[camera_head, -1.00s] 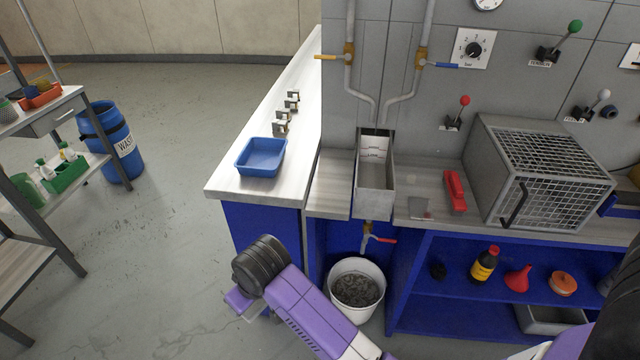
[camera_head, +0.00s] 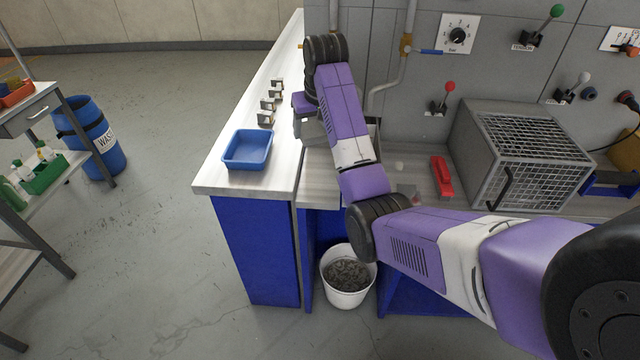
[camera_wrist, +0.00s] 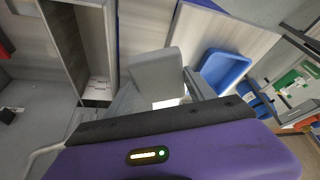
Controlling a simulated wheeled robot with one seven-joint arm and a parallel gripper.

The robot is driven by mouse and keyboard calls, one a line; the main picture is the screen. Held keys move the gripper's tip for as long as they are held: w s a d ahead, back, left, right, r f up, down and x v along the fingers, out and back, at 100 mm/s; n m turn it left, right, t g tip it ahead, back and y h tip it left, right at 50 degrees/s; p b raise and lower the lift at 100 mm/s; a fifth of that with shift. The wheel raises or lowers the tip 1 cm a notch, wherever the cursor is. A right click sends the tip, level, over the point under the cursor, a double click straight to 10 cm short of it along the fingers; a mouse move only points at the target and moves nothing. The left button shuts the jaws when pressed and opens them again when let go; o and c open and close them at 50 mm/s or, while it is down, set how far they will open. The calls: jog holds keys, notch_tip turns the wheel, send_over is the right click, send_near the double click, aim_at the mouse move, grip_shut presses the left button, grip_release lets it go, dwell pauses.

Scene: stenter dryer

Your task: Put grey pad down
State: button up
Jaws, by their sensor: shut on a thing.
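My gripper (camera_wrist: 168,98) is shut on the grey pad (camera_wrist: 155,70), which shows in the wrist view as a pale grey block at the fingertips. In the head view my arm reaches over the bench beside the metal trough, and my wrist hides most of the fingers and pad. The pad seems to be above the worktop strip between the trough and the white counter; I cannot tell whether it touches.
A blue tray (camera_head: 248,149) and several small metal blocks (camera_head: 268,104) stand on the white counter (camera_head: 218,181). A red tool (camera_head: 442,176) and a wire-mesh cage (camera_head: 525,150) are to the right. A white bucket (camera_head: 348,297) stands below.

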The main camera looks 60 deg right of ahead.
aim_at(320, 183)
jog(key=shift+s+d+r, duration=0.45)
jog(key=shift+s+d, duration=0.05)
jog(key=shift+d, duration=0.2)
jog(key=shift+s+d+m, duration=0.2)
jog(key=shift+s+m, duration=0.1)
notch_tip(320, 183, down, 20)
jog(key=p, duration=0.3)
jog(key=shift+s+r, duration=0.1)
jog(key=o, duration=0.9)
